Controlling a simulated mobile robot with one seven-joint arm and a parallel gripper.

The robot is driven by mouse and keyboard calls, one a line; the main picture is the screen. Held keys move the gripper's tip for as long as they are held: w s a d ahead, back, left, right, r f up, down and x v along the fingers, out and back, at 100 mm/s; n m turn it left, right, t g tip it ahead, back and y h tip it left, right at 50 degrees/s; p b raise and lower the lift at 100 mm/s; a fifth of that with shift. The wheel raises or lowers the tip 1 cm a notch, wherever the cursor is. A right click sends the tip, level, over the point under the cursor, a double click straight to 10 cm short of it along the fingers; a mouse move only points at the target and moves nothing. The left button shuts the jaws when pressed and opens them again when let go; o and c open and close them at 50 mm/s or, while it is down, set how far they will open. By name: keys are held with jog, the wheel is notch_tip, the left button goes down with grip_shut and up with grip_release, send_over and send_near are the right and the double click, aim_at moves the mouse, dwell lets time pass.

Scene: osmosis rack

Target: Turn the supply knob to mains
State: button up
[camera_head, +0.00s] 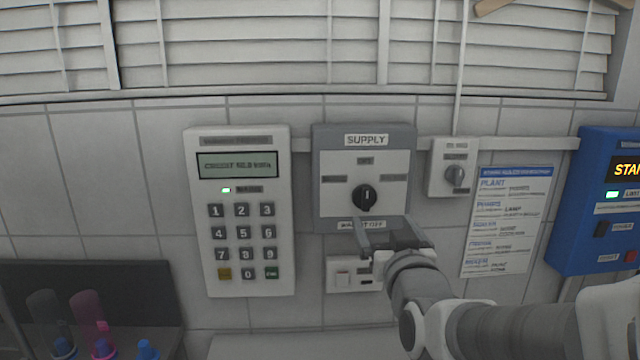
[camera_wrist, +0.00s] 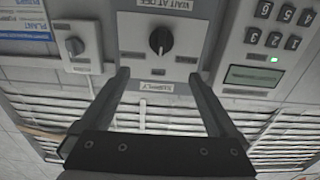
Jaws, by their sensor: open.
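The supply panel (camera_head: 330,210) is a grey box with a "SUPPLY" label at its top and a pale inner plate. Its round black supply knob (camera_head: 365,197) has a light mark that points up toward the top label. Smaller labels sit left and right of it, too blurred to read. The knob also shows in the upside-down wrist view (camera_wrist: 161,40), unobstructed. My gripper (camera_head: 386,232) is open and empty, just below the knob in the head view. In the wrist view its two fingers (camera_wrist: 160,75) are spread apart, with the knob ahead between their lines and not touched.
A white keypad unit (camera_head: 241,240) with a screen is left of the panel. A small grey-knobbed switch box (camera_head: 454,167), a printed notice (camera_head: 507,220) and a blue box (camera_head: 590,225) are to the right. A white switch plate (camera_head: 345,277) is below. Bottles (camera_head: 100,340) stand lower left.

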aim_at(367, 196)
jog(key=w+p, duration=0.4)
jog(key=w, duration=0.9)
jog(key=shift+p, duration=0.3)
jog(key=c, duration=1.3)
jog(key=shift+c, duration=0.3)
